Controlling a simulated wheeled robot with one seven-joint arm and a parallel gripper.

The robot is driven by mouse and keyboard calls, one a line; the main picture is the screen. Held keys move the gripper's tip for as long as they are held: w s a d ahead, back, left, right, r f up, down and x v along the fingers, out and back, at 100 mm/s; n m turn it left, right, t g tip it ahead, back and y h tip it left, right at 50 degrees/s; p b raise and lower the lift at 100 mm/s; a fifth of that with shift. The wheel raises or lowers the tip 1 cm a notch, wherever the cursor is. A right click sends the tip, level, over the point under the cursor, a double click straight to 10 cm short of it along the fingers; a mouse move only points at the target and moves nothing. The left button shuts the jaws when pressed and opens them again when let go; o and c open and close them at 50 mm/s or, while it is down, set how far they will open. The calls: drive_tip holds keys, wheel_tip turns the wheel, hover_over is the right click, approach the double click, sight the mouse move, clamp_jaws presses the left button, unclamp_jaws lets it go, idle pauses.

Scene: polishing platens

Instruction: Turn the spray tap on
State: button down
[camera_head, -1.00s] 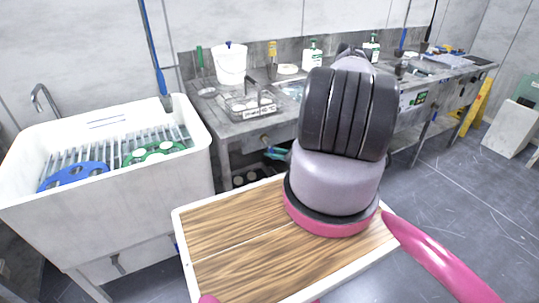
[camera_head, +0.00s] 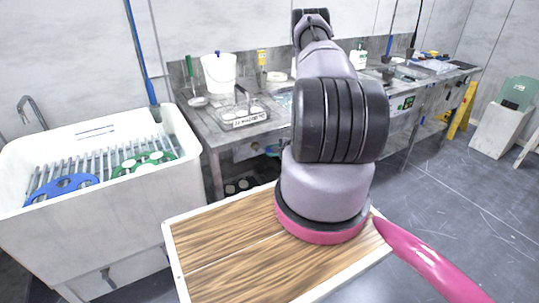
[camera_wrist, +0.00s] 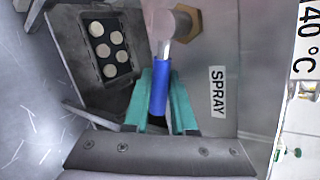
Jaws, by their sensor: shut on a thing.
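The spray tap's blue lever (camera_wrist: 159,92) hangs below its pale metal body and brass hex fitting (camera_wrist: 187,22) in the wrist view. A white SPRAY label (camera_wrist: 217,92) is on the grey panel to the right of it. My gripper (camera_wrist: 161,80) has teal fingers on both sides of the blue lever and is shut on it. The lever points toward my palm in that view. In the head view my own arm covers much of the bench front, and the tap cannot be made out clearly there.
The steel bench (camera_head: 222,132) carries a white bucket (camera_head: 219,73) and a wire basket (camera_head: 243,115). A black tray with several pale discs (camera_wrist: 108,48) lies below the tap. A white sink (camera_head: 110,215) stands left. A 40 °C label (camera_wrist: 306,40) is at right.

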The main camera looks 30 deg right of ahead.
drive_tip(key=shift+d+r+n+h, duration=0.15)
drive_tip(key=shift+r+n+h, duration=0.45)
drive_tip(key=shift+n+h, duration=0.15)
drive_tip(key=c, duration=1)
unclamp_jaws()
drive_tip(key=v, duration=1.1)
drive_tip(key=shift+w+r, duration=0.1)
drive_tip(key=shift+w, duration=0.05)
